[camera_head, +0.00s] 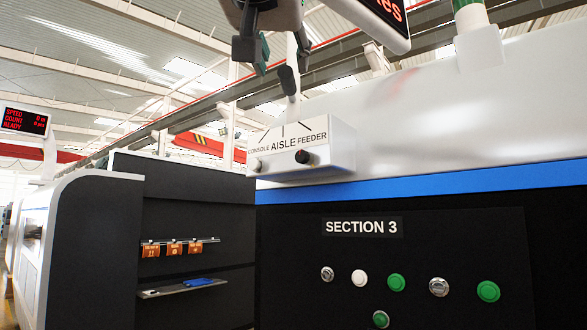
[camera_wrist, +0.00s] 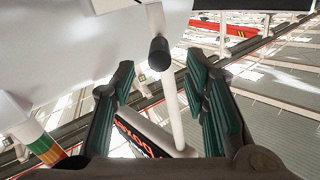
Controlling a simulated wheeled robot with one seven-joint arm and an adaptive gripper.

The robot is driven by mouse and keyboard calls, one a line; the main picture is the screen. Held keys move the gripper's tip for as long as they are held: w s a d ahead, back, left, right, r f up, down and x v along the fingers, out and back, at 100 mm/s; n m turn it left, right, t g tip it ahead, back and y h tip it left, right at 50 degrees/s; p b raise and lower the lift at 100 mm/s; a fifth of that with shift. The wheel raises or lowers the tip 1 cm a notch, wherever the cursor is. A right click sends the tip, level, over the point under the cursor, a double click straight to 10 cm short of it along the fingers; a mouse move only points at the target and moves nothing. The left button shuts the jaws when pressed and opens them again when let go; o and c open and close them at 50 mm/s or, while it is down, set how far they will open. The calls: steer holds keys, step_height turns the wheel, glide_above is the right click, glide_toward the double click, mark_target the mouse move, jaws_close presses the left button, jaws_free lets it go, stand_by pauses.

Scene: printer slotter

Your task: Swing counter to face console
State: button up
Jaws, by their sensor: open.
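The counter (camera_head: 382,14) is a white-cased display with red lettering at the top of the head view, partly cut off. In the wrist view its screen (camera_wrist: 135,135) shows below, between my fingers. A white pole (camera_wrist: 167,95) joins it to a white box (camera_head: 325,145) marked CONSOLE, AISLE and FEEDER. A black cylindrical grip (camera_head: 288,80) shows by the pole; in the wrist view the grip (camera_wrist: 159,54) appears between the fingertips. My gripper (camera_head: 280,55) is open, with green-padded fingers, and holds nothing. I cannot tell whether it touches the pole.
A dark panel with SECTION 3 (camera_head: 362,227) and several buttons fills the lower right. A dark cabinet (camera_head: 95,255) with small shelves stands left. A striped light tower (camera_wrist: 42,143) shows in the wrist view. Another red-lettered display (camera_head: 24,120) is far left.

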mark_target(290, 96)
steer(key=w, duration=0.3)
steer(key=w+p, duration=0.1)
steer(key=w, duration=0.2)
steer(key=w+d, duration=0.1)
steer(key=w, duration=0.3)
steer(key=shift+d, duration=0.1)
jaws_close()
